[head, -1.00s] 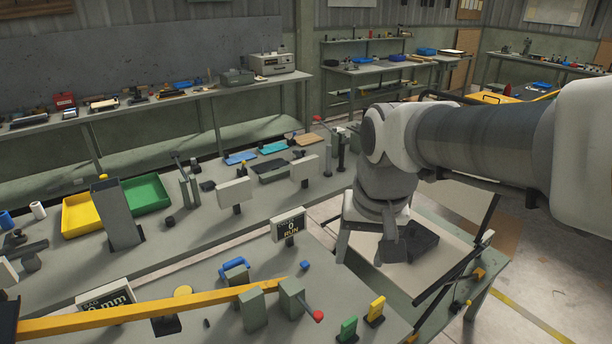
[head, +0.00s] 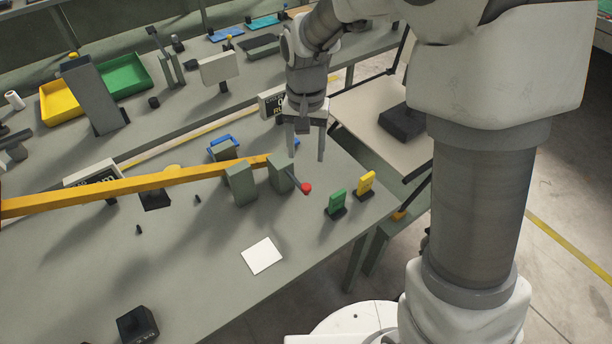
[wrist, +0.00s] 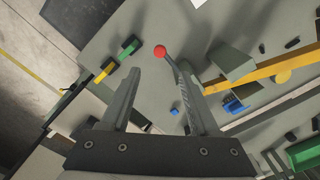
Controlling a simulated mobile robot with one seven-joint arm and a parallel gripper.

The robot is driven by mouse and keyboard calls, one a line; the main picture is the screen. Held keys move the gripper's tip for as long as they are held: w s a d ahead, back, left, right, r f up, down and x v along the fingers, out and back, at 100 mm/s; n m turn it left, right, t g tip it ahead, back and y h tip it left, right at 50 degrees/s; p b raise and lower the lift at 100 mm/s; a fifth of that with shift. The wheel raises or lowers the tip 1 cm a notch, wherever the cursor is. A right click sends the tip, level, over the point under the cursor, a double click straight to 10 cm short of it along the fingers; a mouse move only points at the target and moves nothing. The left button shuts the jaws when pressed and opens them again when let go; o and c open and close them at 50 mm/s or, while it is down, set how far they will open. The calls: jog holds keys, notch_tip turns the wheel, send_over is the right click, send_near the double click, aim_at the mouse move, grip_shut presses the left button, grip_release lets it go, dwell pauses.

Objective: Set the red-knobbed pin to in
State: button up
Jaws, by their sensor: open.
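The red-knobbed pin (head: 306,188) sticks out from a grey-green block (head: 281,173) near the right edge of the bench, close to the end of a yellow bar (head: 150,181). In the wrist view its red knob (wrist: 160,51) shows beyond the fingertips, a little right of the middle of the gap. My gripper (head: 306,158) is open and empty, pointing down above and behind the pin in the head view. I cannot tell how far the pin sits in the block.
A green tag block (head: 337,202) and a yellow tag block (head: 366,183) stand to the right of the pin. A second grey-green block (head: 241,183) stands left of it. A blue part (head: 222,143) lies behind the bar. A white square (head: 262,256) lies on clear bench in front.

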aim_at(306, 186)
notch_tip(306, 186, down, 11)
jog(key=shift+f, duration=0.1)
dwell(0.3)
grip_shut()
dwell(1.3)
